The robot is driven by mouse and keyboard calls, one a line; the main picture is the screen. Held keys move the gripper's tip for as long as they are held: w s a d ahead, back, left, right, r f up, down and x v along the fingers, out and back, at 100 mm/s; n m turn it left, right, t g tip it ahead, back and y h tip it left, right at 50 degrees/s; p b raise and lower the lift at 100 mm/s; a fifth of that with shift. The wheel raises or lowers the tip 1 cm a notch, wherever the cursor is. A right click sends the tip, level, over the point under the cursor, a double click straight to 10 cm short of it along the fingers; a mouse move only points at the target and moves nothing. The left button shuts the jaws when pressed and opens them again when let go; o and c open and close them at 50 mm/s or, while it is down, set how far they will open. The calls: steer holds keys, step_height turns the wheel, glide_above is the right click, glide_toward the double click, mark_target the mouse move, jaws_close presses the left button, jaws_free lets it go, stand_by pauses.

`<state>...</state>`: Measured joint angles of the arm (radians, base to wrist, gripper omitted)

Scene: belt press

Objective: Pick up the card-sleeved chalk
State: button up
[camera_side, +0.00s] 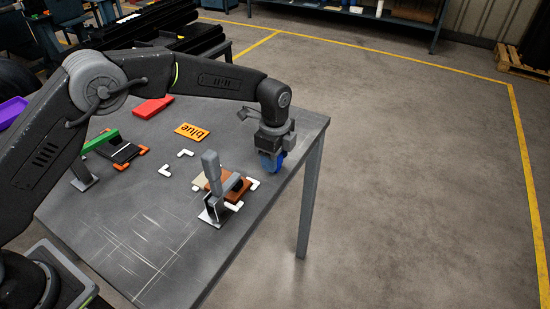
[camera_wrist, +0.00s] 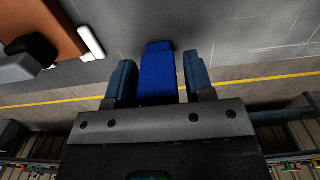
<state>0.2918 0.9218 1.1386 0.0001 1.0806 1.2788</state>
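No label marks the card-sleeved chalk; the blue block between my fingers may be it, but I cannot tell for sure. My gripper (camera_side: 271,160) points down at the table's right edge. In the wrist view my gripper (camera_wrist: 160,78) has one dark teal finger on each side of the blue block (camera_wrist: 158,76). The block reaches past the fingertips and has a narrower far end. The left finger looks close against it; a thin gap seems to show at the right finger. I cannot tell whether the fingers grip it. The side view shows blue (camera_side: 278,160) at the fingers.
A clamp-like grey fixture (camera_side: 211,170) with a brown block (camera_side: 237,188) stands left of my gripper. The front table surface (camera_side: 150,240) is clear.

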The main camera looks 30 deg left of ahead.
steer(key=c, duration=0.7)
steer(key=shift+r, duration=0.1)
steer(key=shift+r, duration=0.45)
steer(key=r, duration=0.3)
steer(key=shift+a+r, duration=0.35)
steer(key=shift+a, duration=0.05)
steer(key=s+a+r, duration=0.2)
steer(key=a+r, duration=0.4)
steer(key=a, duration=0.4)
steer(key=shift+a+r, duration=0.15)
steer(key=shift+a, duration=0.25)
